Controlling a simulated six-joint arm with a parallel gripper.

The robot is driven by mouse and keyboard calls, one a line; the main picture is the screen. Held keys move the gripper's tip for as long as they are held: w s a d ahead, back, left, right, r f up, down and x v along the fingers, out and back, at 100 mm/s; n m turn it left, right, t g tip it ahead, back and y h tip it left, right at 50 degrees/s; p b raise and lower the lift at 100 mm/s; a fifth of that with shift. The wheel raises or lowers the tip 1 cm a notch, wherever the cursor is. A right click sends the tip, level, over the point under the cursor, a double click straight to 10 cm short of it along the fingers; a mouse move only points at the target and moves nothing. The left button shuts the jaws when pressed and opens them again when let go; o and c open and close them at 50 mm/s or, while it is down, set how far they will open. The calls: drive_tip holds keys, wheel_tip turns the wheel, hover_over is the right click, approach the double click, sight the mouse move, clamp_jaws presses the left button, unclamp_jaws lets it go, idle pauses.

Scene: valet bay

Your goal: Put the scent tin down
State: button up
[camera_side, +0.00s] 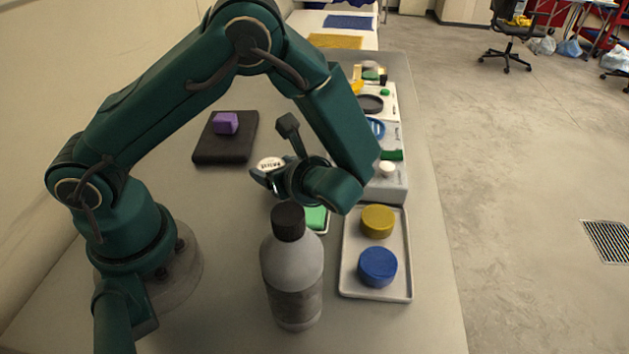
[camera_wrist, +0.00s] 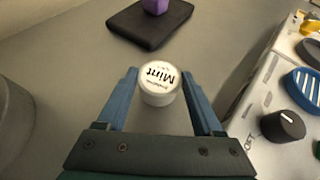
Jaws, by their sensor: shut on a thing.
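The scent tin is a small round white tin with "Mint" on its lid. It shows in the wrist view (camera_wrist: 158,80) between my two fingers, and in the side view (camera_side: 270,163) beside the fingers. My gripper (camera_wrist: 160,84) is shut on the tin, with one finger on each side of it. In the side view my gripper (camera_side: 268,176) is over the middle of the table. I cannot tell whether the tin touches the table.
A black mat (camera_side: 223,150) with a purple block (camera_side: 225,123) lies behind the gripper. A grey bottle (camera_side: 292,275) stands in front. A white tray (camera_side: 376,291) holds a yellow tin (camera_side: 378,220) and a blue tin (camera_side: 377,266). A green item (camera_side: 316,217) is partly hidden behind the bottle.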

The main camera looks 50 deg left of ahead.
drive_tip(key=shift+f, duration=0.65)
drive_tip(key=shift+f, duration=0.1)
drive_tip(key=o, duration=1.4)
drive_tip(key=shift+c, duration=0.2)
